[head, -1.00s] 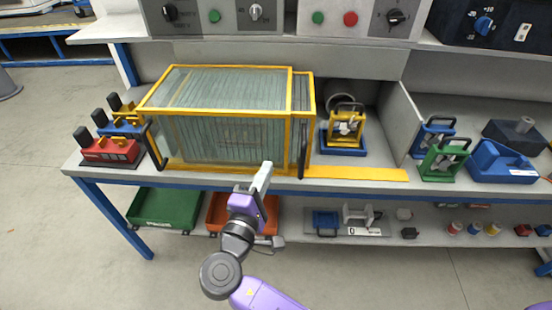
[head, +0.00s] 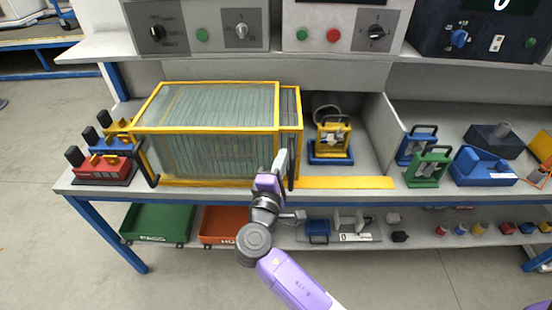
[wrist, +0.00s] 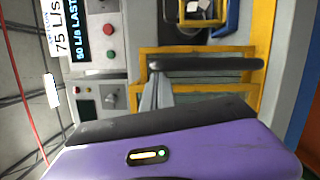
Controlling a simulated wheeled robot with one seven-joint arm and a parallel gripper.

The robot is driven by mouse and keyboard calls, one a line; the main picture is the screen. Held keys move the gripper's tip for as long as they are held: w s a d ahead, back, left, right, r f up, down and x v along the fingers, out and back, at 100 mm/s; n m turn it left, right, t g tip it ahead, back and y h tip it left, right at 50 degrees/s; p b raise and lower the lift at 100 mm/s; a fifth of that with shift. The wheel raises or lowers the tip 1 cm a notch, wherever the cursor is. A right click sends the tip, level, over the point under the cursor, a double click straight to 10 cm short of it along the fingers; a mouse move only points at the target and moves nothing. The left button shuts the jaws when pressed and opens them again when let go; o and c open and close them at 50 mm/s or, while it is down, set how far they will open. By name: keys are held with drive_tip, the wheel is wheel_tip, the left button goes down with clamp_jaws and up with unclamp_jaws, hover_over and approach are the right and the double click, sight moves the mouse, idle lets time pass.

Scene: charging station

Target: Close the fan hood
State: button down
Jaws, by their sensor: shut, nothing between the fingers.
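The fan hood (head: 207,128) is a clear, ribbed box with yellow frames on the bench, with a narrower section at its right end. A black upright handle (head: 291,170) is on its front right edge; in the wrist view this handle is a dark bar (wrist: 205,63). A yellow fan unit (head: 333,138) on a blue base stands to the right of the hood, uncovered. My gripper (head: 281,160) is shut and empty, just left of the right handle in the head view. Its fingers also show in the wrist view (wrist: 158,92), close to the handle; contact cannot be told.
A yellow strip (head: 345,183) runs right along the bench edge. A grey partition (head: 381,130) stands beyond the fan unit. A second black handle (head: 146,165) is at the hood's left. Control panels (head: 340,27) hang above; green (head: 158,222) and orange trays lie below.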

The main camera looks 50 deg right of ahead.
drive_tip(key=s+d, duration=1)
drive_tip(key=s, duration=0.3)
drive_tip(key=s+d, duration=1)
drive_tip(key=s, duration=0.3)
